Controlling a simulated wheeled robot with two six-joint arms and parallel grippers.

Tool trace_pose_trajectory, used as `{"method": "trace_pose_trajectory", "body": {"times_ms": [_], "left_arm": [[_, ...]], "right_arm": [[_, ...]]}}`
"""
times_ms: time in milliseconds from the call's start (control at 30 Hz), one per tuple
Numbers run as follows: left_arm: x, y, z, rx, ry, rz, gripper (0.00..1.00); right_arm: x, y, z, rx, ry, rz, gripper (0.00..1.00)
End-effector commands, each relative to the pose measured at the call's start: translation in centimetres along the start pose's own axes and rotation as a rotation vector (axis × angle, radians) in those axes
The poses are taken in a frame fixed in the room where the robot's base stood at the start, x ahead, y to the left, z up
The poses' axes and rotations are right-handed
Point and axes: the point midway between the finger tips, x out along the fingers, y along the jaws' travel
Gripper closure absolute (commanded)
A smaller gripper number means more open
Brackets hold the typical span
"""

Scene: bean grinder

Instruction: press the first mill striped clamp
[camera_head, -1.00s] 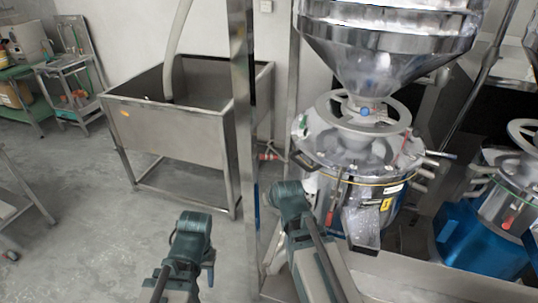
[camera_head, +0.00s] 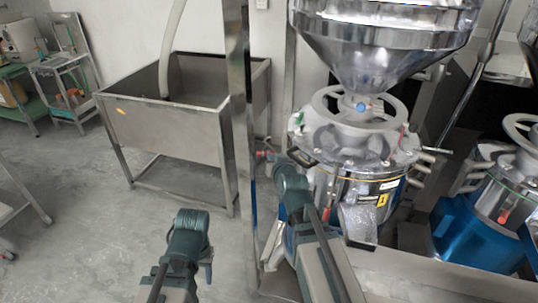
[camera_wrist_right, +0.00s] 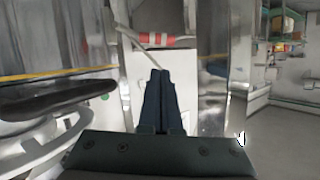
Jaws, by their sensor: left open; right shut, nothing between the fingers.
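The first mill (camera_head: 352,190) is a steel drum under a large funnel, with a grey handwheel on top. In the right wrist view a red-and-white striped clamp (camera_wrist_right: 157,40) lies across in front of a pale panel. My right gripper (camera_wrist_right: 161,78) is shut and empty, its fingertips pointing up just below the striped clamp in that picture; I cannot tell if they touch. In the head view my right wrist (camera_head: 288,180) is at the mill's left side, its fingertips hidden. My left gripper (camera_head: 207,268) is low at the left, open, away from the mill, its fingers barely visible.
A steel post (camera_head: 241,130) stands just left of the mill. A steel sink (camera_head: 170,125) stands behind it at left. A second mill with a blue base (camera_head: 465,235) is at right. The floor (camera_head: 100,235) at left is clear.

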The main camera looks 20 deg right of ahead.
Motion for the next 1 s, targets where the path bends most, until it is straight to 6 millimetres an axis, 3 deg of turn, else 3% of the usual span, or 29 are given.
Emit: {"method": "trace_pose_trajectory", "body": {"times_ms": [600, 1000], "left_arm": [[3.1, 0.3, -0.2, 0.0, 0.0, 0.0, 0.5], [3.2, 0.3, -0.2, 0.0, 0.0, 0.0, 0.5]], "right_arm": [[9.2, 0.0, 0.1, 0.0, -0.001, -0.001, 1.0], [9.6, 0.0, 0.0, 0.0, -0.001, 0.0, 1.0]]}}
